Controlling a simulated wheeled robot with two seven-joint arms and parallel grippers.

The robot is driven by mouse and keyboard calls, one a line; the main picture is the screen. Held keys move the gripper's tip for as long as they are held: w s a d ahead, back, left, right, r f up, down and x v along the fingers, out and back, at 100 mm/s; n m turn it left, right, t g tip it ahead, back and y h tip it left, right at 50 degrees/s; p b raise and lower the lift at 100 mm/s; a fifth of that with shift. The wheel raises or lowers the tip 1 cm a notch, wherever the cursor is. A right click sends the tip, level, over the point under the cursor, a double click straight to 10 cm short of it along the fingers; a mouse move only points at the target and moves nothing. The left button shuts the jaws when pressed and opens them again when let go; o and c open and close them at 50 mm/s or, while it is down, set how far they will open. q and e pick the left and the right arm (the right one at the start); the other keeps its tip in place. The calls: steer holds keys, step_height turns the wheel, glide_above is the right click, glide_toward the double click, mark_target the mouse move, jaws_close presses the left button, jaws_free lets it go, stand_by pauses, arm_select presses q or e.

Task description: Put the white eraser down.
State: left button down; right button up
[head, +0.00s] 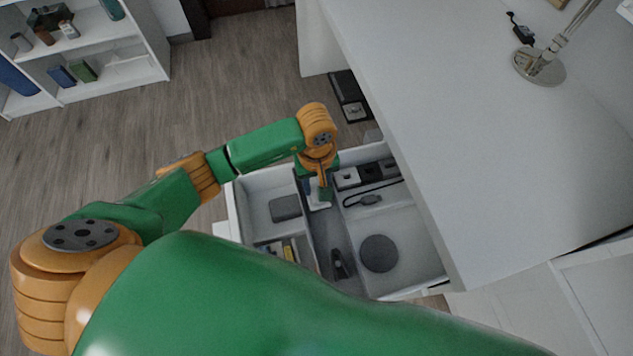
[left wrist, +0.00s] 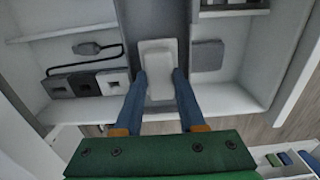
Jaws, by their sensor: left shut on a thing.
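The white eraser (left wrist: 158,58) is a pale rounded block between the two blue fingers of my left gripper (left wrist: 160,78) in the left wrist view. The fingers are shut on its near end, one on each side. In the head view my left gripper (head: 322,192) reaches down into the open drawer, and part of the white eraser (head: 318,206) shows beside it. The eraser is over the narrow grey middle compartment (head: 331,230); I cannot tell whether it touches the floor of it. My right gripper is not in view.
The drawer's left compartment holds a dark grey block (head: 285,208). The right one holds a round dark disc (head: 379,253), a cable with a grey plug (head: 366,200) and small boxes (head: 347,177). A black object (head: 340,264) lies in the middle compartment's near part. The white desk (head: 480,150) overhangs at right.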

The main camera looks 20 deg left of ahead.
arm_select(q)
steer(key=c, duration=0.5)
jaws_free()
step_height(320, 180, up, 12)
steer(key=shift+r+p, duration=0.15)
steer(key=shift+p, duration=0.15)
